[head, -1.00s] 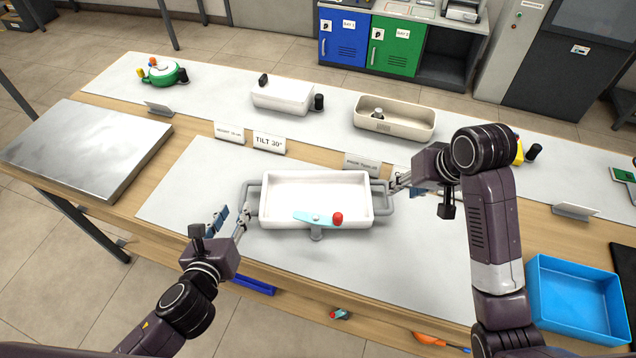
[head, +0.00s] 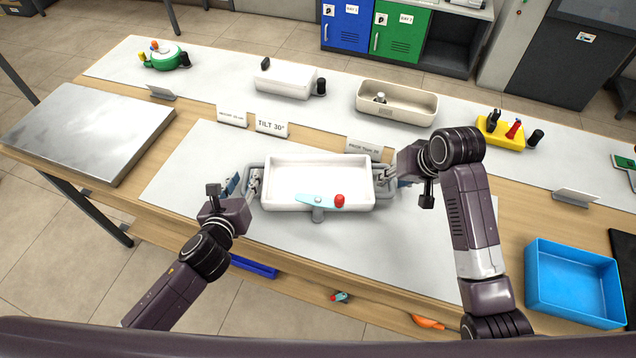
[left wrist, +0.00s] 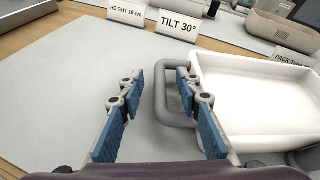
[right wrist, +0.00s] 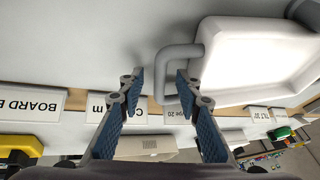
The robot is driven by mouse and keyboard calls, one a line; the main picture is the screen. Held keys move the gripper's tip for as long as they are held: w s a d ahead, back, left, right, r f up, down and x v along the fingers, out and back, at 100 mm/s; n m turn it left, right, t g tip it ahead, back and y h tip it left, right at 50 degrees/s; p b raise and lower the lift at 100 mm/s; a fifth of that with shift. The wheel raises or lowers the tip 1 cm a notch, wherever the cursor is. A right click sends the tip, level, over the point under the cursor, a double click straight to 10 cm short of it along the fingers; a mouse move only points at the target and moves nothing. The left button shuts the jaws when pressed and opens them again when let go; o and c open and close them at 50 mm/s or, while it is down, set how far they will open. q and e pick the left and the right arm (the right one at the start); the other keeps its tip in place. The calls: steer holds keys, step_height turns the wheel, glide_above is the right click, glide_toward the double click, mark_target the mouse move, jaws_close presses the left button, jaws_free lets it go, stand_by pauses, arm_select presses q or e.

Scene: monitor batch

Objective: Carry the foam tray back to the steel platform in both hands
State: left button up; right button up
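The white tray (head: 318,172) with grey side handles sits on the pale mat in the middle of the table; its inside looks empty. It also shows in the left wrist view (left wrist: 255,90) and right wrist view (right wrist: 255,60). A light blue bar with a red knob (head: 339,200) is at its front. The steel platform (head: 85,130) is bare at the left. My left gripper (head: 252,181) is open at the left handle (left wrist: 161,95), its fingers either side of the bar. My right gripper (head: 384,179) is open, its fingers either side of the right handle (right wrist: 168,90).
Label cards, including a TILT 30° card (head: 271,125), stand just behind the tray. A blue bin (head: 574,285) is at the right. The mat left of the tray is clear.

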arm_select(q)
steer(key=shift+w, duration=0.2)
arm_select(e)
steer(key=shift+w+f, duration=0.1)
steer(key=shift+f, duration=0.1)
arm_select(q)
jaws_close()
arm_select(e)
jaws_close()
steer(key=shift+r, duration=0.1)
